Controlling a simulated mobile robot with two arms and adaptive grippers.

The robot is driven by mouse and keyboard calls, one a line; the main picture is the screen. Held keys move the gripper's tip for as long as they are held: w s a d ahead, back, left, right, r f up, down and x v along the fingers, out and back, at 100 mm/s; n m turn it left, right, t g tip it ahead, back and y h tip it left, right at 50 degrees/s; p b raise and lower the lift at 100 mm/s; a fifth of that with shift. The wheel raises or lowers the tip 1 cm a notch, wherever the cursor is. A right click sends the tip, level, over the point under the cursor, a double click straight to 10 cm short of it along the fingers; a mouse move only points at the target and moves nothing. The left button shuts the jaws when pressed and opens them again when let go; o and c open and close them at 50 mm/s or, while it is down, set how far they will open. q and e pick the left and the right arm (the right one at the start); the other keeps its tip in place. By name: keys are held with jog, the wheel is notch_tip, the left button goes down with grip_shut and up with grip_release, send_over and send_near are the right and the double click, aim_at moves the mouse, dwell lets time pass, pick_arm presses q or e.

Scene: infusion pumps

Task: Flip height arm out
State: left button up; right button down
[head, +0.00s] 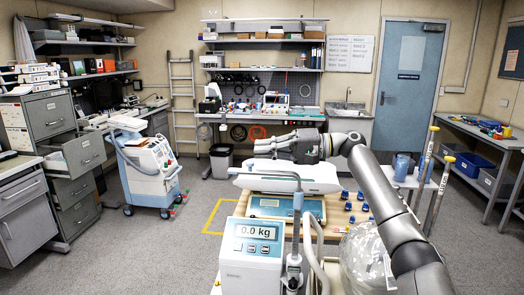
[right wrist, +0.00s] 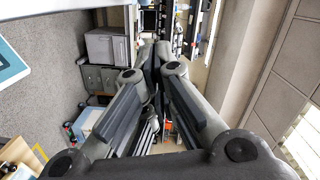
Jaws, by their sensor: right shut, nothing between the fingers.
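A white and blue scale unit (head: 250,245) with a display reading 0.0 kg stands at the front. A grey upright post (head: 294,232) rises beside its display, and a thin pale bar bends left from its top. I cannot tell for sure which part is the height arm. Behind it a white tray (head: 318,179) sits over a blue base. My right gripper (head: 260,147) is shut and empty, pointing left above the tray's far side, apart from the post. Its closed fingers also show in the right wrist view (right wrist: 154,55). My left gripper is not in view.
A wooden table (head: 335,222) holds several small blue items right of the scale. A white and blue cart (head: 150,172) stands at left, by cabinets with open drawers (head: 82,155). Yellow-topped poles stand at right. The floor at left is clear.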

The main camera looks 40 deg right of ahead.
jog(key=shift+s+a+f, duration=0.15)
jog(key=shift+s+a, duration=0.2)
jog(key=shift+a, duration=0.2)
jog(key=shift+s+a+f, duration=0.1)
jog(key=shift+s+a, duration=0.2)
jog(key=shift+a, duration=0.2)
jog(key=shift+a+p, duration=0.15)
jog(key=shift+p, duration=0.15)
